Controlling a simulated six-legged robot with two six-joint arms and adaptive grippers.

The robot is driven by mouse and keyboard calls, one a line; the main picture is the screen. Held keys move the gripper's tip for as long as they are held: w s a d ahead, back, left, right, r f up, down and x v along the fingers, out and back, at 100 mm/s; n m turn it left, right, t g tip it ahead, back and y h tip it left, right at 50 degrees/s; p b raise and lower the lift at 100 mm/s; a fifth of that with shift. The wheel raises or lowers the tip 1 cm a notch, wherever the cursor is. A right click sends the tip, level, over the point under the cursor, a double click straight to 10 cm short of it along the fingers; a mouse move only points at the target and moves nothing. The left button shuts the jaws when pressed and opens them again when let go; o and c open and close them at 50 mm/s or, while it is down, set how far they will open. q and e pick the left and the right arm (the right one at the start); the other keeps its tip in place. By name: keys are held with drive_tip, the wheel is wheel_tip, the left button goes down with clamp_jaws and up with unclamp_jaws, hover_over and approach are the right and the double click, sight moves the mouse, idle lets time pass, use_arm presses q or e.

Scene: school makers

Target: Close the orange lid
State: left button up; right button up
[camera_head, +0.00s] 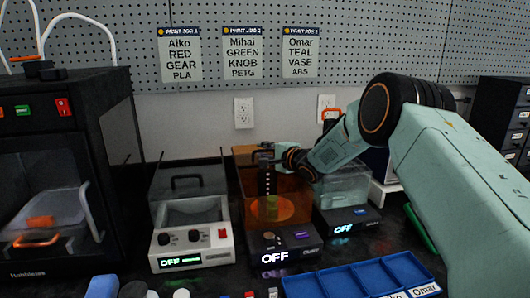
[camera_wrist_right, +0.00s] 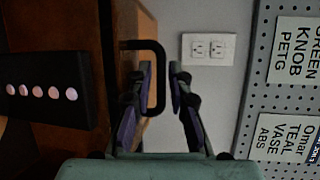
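The orange see-through lid (camera_head: 243,177) is on the middle machine on the bench, raised above its black base, and an orange disc (camera_head: 270,209) shows inside. In the right wrist view the lid (camera_wrist_right: 143,22) fills the left part as a brown-orange panel with a black loop handle (camera_wrist_right: 161,75). My right gripper (camera_head: 268,158) is at the top of the lid. In the wrist view its two fingers (camera_wrist_right: 162,72) stand on either side of the handle bar, with a gap visible, so it looks open around it. My left gripper is out of view.
A white machine (camera_head: 192,245) with a raised grey lid stands left of the orange one. Another black machine (camera_head: 345,222) with a clear container stands right. A 3D printer (camera_head: 60,180) fills the far left. Blue bins (camera_head: 338,283) lie in front.

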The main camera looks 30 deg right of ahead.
drive_tip(key=shift+a, duration=0.1)
drive_tip(key=shift+c, duration=0.7)
clamp_jaws()
drive_tip(key=shift+s, duration=0.1)
